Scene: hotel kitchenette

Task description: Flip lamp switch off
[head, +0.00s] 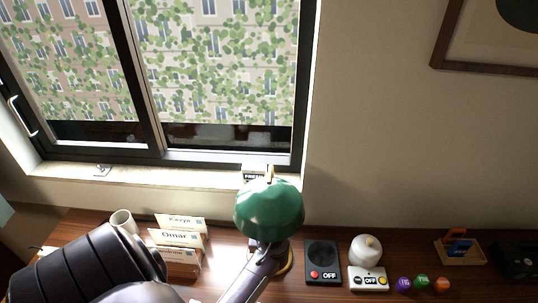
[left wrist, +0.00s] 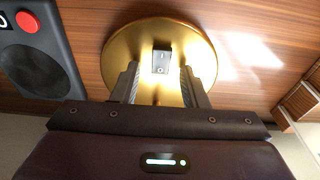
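A small grey switch (left wrist: 161,62) sits on this base. The base is brightly lit, but the bulb is hidden, so I cannot tell whether the lamp is on. My left gripper (left wrist: 160,75) is open, with one finger on each side of the switch and gaps between. In the head view, the shade hides its fingertips. My right gripper is in neither view.
Left of the lamp are a white cup (head: 122,221) and several name cards (head: 180,238). A window sill (head: 140,174) runs behind.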

